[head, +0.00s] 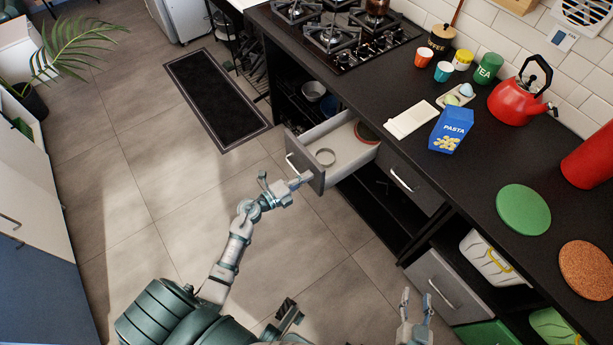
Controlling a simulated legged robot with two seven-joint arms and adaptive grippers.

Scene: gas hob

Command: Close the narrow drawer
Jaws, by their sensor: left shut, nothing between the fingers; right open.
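The narrow drawer (343,164) stands open under the black counter, pulled out over the floor. Its grey front panel (315,179) has a pale bar handle (296,166). Inside lie a ring-shaped item (325,157) and a round reddish-brown item (367,132) near the back. My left gripper (302,180) is shut and empty, with its tip at the lower part of the drawer front, beside the handle. I cannot tell whether it touches the panel. My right gripper (416,302) is open and empty, low in the picture, away from the drawer.
Another drawer (405,181) beside it is shut. Open shelves lie below, with bowls (313,91) to the left. The counter holds a pasta box (450,130), a red kettle (517,100) and a gas hob (335,35). The tiled floor (150,185) left of my arm is clear.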

